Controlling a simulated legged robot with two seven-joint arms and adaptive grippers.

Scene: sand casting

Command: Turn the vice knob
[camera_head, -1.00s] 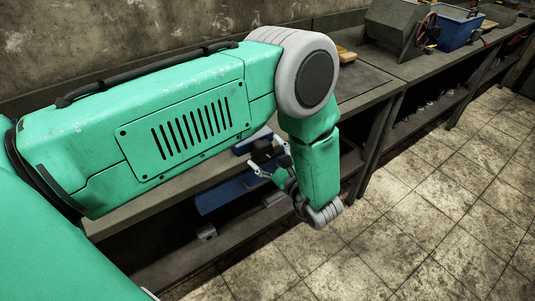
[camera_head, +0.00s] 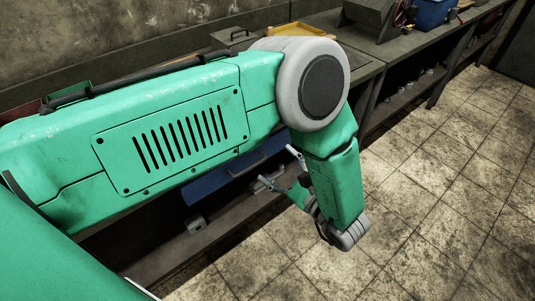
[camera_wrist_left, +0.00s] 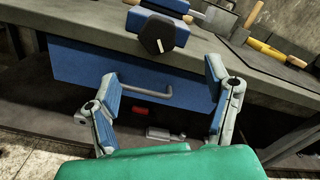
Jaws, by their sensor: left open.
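The vice is blue, with a black knob (camera_wrist_left: 157,34) facing the left wrist camera. It sits at the front edge of the workbench (camera_wrist_left: 95,22) in the left wrist view. In the head view my arm hides the vice. My left gripper (camera_wrist_left: 160,84) is open and empty, its two fingers spread wide. In the wrist picture the knob appears above and between the fingertips, apart from them. In the head view the left gripper (camera_head: 280,169) is in front of the bench, partly covered by my wrist. My right gripper is not in view.
A blue drawer (camera_wrist_left: 85,66) with a grey handle is below the vice. Yellow-handled tools (camera_wrist_left: 272,50) lie on the bench at right. A yellow tray (camera_head: 298,29) and a blue bin (camera_head: 432,14) stand farther along. The tiled floor (camera_head: 430,190) in front is clear.

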